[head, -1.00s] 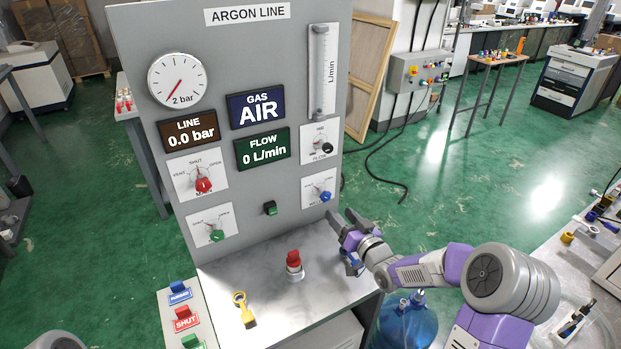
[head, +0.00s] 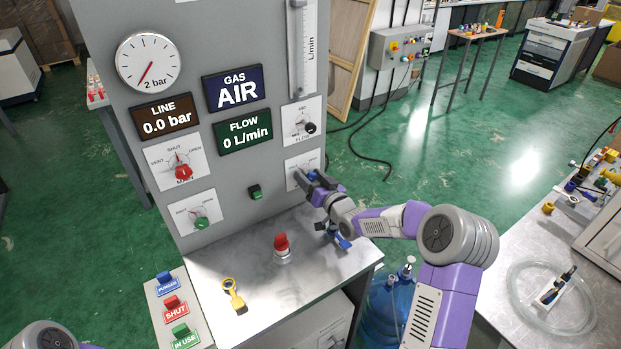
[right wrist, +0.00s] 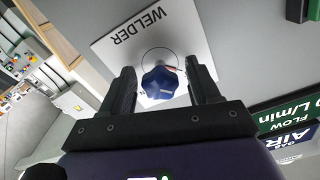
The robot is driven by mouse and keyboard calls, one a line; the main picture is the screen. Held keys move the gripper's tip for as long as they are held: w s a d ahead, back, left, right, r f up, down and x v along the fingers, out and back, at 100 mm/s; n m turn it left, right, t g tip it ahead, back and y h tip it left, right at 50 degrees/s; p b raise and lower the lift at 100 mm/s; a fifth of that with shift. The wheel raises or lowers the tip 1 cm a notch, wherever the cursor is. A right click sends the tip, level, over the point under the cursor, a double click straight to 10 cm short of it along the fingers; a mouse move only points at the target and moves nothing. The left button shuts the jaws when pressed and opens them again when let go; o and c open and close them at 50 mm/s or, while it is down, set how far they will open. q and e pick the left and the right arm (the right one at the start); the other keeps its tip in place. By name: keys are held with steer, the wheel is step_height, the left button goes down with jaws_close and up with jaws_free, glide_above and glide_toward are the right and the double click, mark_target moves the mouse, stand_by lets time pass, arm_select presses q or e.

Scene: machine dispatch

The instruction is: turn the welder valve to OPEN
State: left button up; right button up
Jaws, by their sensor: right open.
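The welder valve is a blue knob on a white plate at the panel's lower right. In the right wrist view the blue knob (right wrist: 160,83) sits in front of the plate (right wrist: 122,48) lettered WELDER. In the head view my right gripper (head: 308,182) reaches the plate (head: 294,166) and hides much of it. The gripper is open, with one finger on each side of the knob in the wrist view (right wrist: 162,78). Small gaps show between the fingers and the knob. The knob's pointer and plate markings are too hidden to read its setting. My left gripper is out of view.
The panel carries a red-knobbed main valve (head: 183,172), a green knob (head: 202,222), a black flow knob (head: 310,128) and a green button (head: 255,192). A red-topped button (head: 282,245) and a yellow key-like piece (head: 234,295) are on the bench below.

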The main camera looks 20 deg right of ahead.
steer(key=c, duration=1)
steer(key=shift+c, duration=0.2)
steer(key=shift+m, duration=0.4)
steer(key=m, duration=0.7)
steer(key=shift+m, duration=0.3)
steer(key=m+p, duration=0.1)
steer(key=m, duration=0.4)
steer(key=shift+m+p, duration=0.55)
steer(key=shift+m, duration=1.65)
